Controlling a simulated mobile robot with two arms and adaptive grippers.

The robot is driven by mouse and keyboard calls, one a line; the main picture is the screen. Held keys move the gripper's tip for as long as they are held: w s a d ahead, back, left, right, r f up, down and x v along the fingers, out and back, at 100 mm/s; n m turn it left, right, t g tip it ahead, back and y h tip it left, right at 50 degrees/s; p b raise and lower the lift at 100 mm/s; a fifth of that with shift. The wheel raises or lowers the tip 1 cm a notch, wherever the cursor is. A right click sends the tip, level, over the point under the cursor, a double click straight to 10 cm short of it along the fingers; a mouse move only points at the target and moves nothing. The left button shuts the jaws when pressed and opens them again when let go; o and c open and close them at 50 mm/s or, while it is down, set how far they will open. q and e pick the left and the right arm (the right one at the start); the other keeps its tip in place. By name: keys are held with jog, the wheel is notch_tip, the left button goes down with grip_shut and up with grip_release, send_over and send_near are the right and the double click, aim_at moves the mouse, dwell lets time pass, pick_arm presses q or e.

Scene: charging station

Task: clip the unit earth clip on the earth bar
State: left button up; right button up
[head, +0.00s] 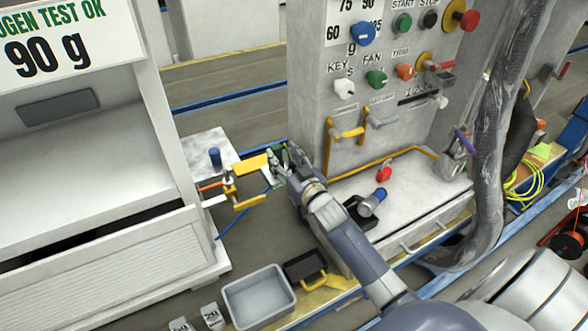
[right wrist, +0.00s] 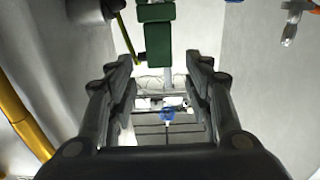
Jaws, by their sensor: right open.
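My right gripper (head: 282,168) is in the middle of the head view, beside the grey cabinet's left side. In the right wrist view its two dark fingers (right wrist: 163,82) are spread apart. A dark green block-shaped part (right wrist: 154,42) on a thin grey stem lies ahead of the fingers, roughly in line with the gap; it may be the earth clip, but I cannot tell. Nothing is visibly gripped. A blue part (right wrist: 167,114) and pale fittings show beyond the gap. The earth bar cannot be clearly picked out. My left gripper is not in view.
Yellow brackets (head: 250,203) and a small blue-topped post (head: 215,158) stand left of the gripper. A blue cable (head: 233,227) runs below. The control cabinet (head: 352,100) with its knobs and yellow handles stands to the right. A grey bin (head: 259,297) is at the front.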

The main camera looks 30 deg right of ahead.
jog(key=s, duration=0.6)
jog(key=shift+s+a, duration=0.2)
jog(key=shift+s, duration=0.2)
